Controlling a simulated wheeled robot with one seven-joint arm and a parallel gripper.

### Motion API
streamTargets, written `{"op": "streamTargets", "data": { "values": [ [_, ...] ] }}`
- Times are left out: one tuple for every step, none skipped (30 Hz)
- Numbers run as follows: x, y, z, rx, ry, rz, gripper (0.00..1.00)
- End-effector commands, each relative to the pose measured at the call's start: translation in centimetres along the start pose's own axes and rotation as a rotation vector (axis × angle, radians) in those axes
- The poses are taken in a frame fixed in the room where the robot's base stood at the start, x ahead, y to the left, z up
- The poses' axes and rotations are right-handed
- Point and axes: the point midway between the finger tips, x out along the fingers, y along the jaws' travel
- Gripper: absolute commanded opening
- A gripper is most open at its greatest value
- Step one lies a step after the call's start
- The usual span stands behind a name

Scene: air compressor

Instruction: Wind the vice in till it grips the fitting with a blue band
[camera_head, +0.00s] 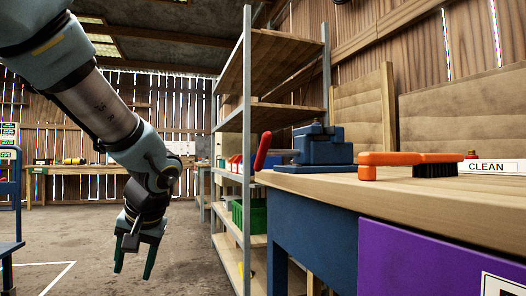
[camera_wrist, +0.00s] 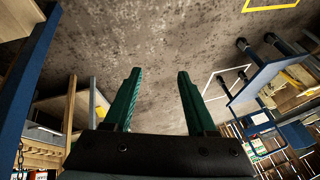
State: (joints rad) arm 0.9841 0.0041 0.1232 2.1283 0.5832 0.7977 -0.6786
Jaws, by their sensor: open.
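The blue vice (camera_head: 322,147) stands on the wooden workbench (camera_head: 450,200), at its far left end. Its red handle (camera_head: 263,151) sticks out to the left, past the bench edge. I cannot make out a fitting with a blue band between the jaws. My gripper (camera_head: 134,272) hangs pointing down over the floor, left of the bench and well apart from the vice. Its green fingers are open and empty, and they also show in the wrist view (camera_wrist: 157,80).
An orange-handled brush (camera_head: 420,160) and a white "CLEAN" sign (camera_head: 492,167) lie on the bench, right of the vice. A metal-post shelf (camera_head: 247,120) with a green crate (camera_head: 250,216) stands behind the bench. A blue trolley (camera_head: 8,200) is at the left. The floor (camera_head: 190,255) between is clear.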

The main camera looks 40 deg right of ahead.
Motion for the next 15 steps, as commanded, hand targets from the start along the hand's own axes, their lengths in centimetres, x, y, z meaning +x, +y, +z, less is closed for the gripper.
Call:
{"op": "streamTargets", "data": {
  "values": [
    [1.8,-1.9,1.6,-0.03,-0.05,0.008,0.57],
    [2.7,-2.6,2.5,-0.043,-0.075,0.017,0.57],
    [3.7,-3.6,3.7,-0.06,-0.105,0.031,0.57],
    [4.4,-4.3,4.5,-0.075,-0.125,0.041,0.57],
    [5.0,-4.9,5.3,-0.089,-0.143,0.05,0.57],
    [5.8,-5.6,6.3,-0.108,-0.164,0.063,0.57],
    [6.2,-6.1,7.0,-0.12,-0.177,0.071,0.57],
    [6.6,-6.5,7.6,-0.133,-0.19,0.079,0.57],
    [7.0,-7.0,8.3,-0.15,-0.203,0.089,0.57],
    [7.3,-7.4,8.8,-0.163,-0.213,0.095,0.57],
    [7.5,-7.7,9.3,-0.176,-0.222,0.102,0.57],
    [7.8,-8.2,9.9,-0.194,-0.233,0.111,0.57],
    [7.9,-8.5,10.3,-0.205,-0.241,0.116,0.57],
    [8.1,-8.8,10.7,-0.22,-0.249,0.122,0.57],
    [8.2,-9.2,11.1,-0.237,-0.257,0.13,0.57]
  ]
}}
